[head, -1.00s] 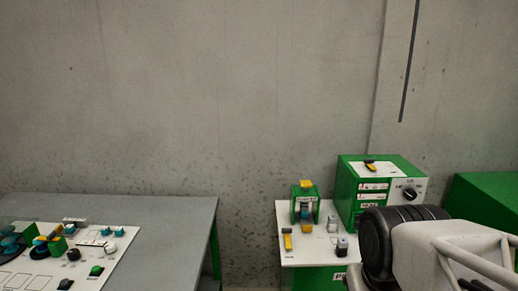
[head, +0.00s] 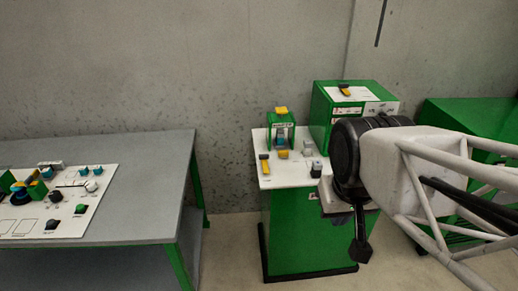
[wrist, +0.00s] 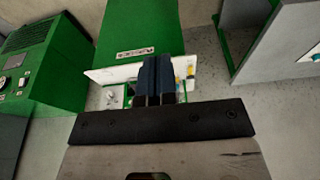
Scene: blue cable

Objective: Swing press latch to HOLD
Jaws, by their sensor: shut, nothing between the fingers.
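A small green press frame (head: 281,129) with a yellow top piece (head: 281,110) stands on the white top (head: 270,179) of a green cabinet. A yellow-and-black lever (head: 265,164) is at the front left of this top, and another yellow piece (head: 283,154) is at the foot of the frame. I cannot tell which is the press latch; no HOLD mark is readable. My gripper (head: 360,250) hangs to the right of the cabinet top, apart from these parts. In the wrist view my gripper (wrist: 153,62) is shut and empty, its fingers hiding part of the white top.
Two grey-and-black switches (head: 316,168) sit right of the levers. A green box (head: 322,108) with a yellow lever (head: 344,89) on it stands behind. A grey table (head: 140,160) with a control panel (head: 95,212) is at left. Floor shows between table and cabinet.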

